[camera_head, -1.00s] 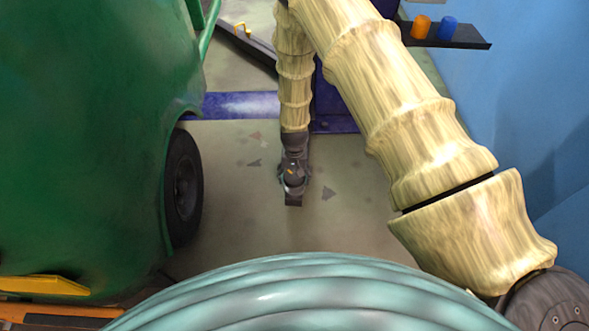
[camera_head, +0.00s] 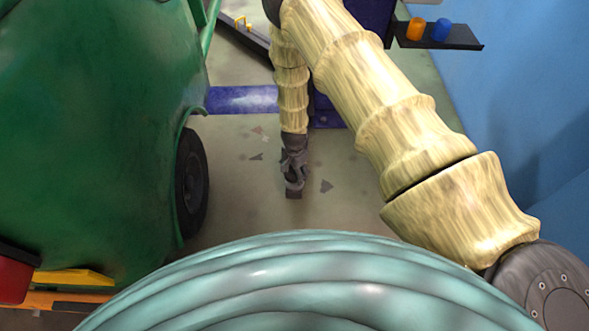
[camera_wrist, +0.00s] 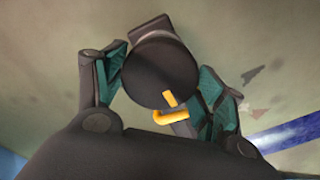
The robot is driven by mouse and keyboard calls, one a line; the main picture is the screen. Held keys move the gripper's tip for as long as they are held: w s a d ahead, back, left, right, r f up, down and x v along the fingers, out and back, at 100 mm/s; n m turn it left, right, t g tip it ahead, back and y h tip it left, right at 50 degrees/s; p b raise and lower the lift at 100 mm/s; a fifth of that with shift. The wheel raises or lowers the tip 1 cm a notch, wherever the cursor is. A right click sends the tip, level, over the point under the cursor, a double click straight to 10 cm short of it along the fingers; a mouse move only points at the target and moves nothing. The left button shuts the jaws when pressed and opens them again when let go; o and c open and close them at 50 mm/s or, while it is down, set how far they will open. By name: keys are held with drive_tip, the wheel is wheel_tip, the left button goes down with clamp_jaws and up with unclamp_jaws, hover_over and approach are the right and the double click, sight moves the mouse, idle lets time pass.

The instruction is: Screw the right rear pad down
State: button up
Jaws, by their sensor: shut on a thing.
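My gripper (camera_head: 293,182) hangs pointing down at the end of my arm, low over the floor to the right of the green rickshaw (camera_head: 90,130). In the wrist view its two fingers with teal inner faces (camera_wrist: 165,95) stand either side of a dark, round pad-like piece (camera_wrist: 155,72), and my gripper is shut on it. An orange bent piece (camera_wrist: 172,116) shows at its lower edge. I cannot tell from the pictures how far the pad is screwed, and its underside is hidden. In the head view the pad is too small and dark to make out.
The rickshaw's black wheel (camera_head: 191,182) stands left of my gripper. A blue band (camera_head: 243,100) crosses the floor behind it. A dark beam with a yellow hook (camera_head: 240,21) lies farther back. A shelf (camera_head: 455,38) with orange and blue cups is on the right wall.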

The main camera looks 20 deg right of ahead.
sight(294, 171)
drive_tip(key=shift+w+r, duration=0.15)
idle(0.4)
drive_tip(key=o, duration=1)
wheel_tip(294, 171, up, 12)
idle(0.7)
